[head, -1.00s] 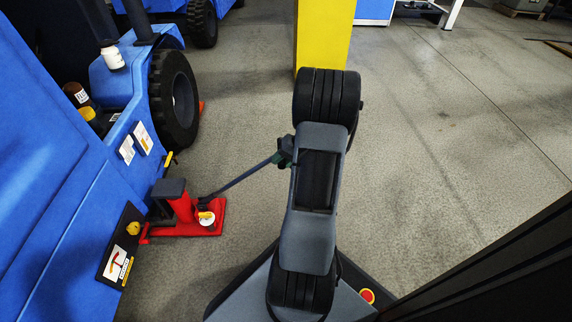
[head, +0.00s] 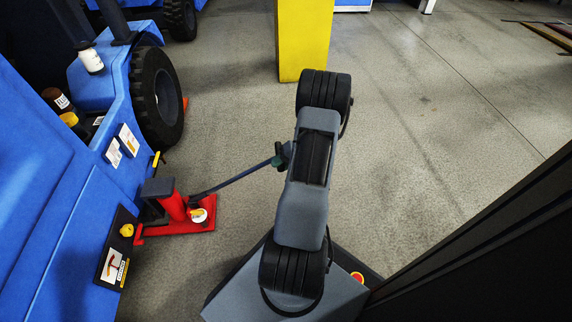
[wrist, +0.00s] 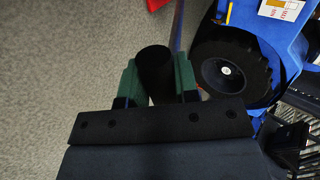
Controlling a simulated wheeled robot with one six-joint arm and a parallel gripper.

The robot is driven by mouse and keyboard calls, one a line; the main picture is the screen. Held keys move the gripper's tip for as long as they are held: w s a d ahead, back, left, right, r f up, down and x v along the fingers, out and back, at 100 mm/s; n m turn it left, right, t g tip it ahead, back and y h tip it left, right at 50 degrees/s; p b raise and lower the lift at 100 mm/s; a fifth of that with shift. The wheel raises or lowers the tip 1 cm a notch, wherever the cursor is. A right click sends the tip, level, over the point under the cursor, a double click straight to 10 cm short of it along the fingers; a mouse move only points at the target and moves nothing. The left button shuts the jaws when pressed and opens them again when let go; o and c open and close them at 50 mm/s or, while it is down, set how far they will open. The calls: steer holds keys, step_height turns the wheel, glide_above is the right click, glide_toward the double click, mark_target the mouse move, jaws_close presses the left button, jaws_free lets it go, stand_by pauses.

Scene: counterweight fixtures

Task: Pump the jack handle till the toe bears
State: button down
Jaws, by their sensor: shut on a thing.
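The red jack (head: 172,206) stands on the floor at the left, beside the blue machine. A sliver of red shows at the top of the wrist view (wrist: 155,4). Its thin dark handle (head: 232,179) slants up to the right to my gripper (head: 282,156). In the wrist view my gripper (wrist: 157,82) has green fingers shut on the handle's black round grip (wrist: 156,66). The jack's red toe (head: 140,235) is low on the left against the machine's side. Whether it touches a load cannot be told.
The blue machine (head: 65,190) fills the left, with a black tyre (head: 157,97) beyond the jack. A pictogram plate (head: 114,262) is on its side. A yellow post (head: 303,40) stands ahead. Grey floor to the right is open.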

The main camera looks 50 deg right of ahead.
steer(key=w+a+r+g+h+p, duration=0.3)
steer(key=w+a+r+p, duration=0.5)
steer(key=r+p, duration=0.4)
steer(key=shift+w+a+r, duration=0.3)
steer(key=shift+a+r, duration=0.2)
steer(key=shift+a, duration=0.25)
steer(key=c, duration=0.7)
jaws_free()
steer(key=shift+d+r, duration=0.1)
steer(key=shift+w, duration=0.1)
steer(key=shift+r, duration=0.15)
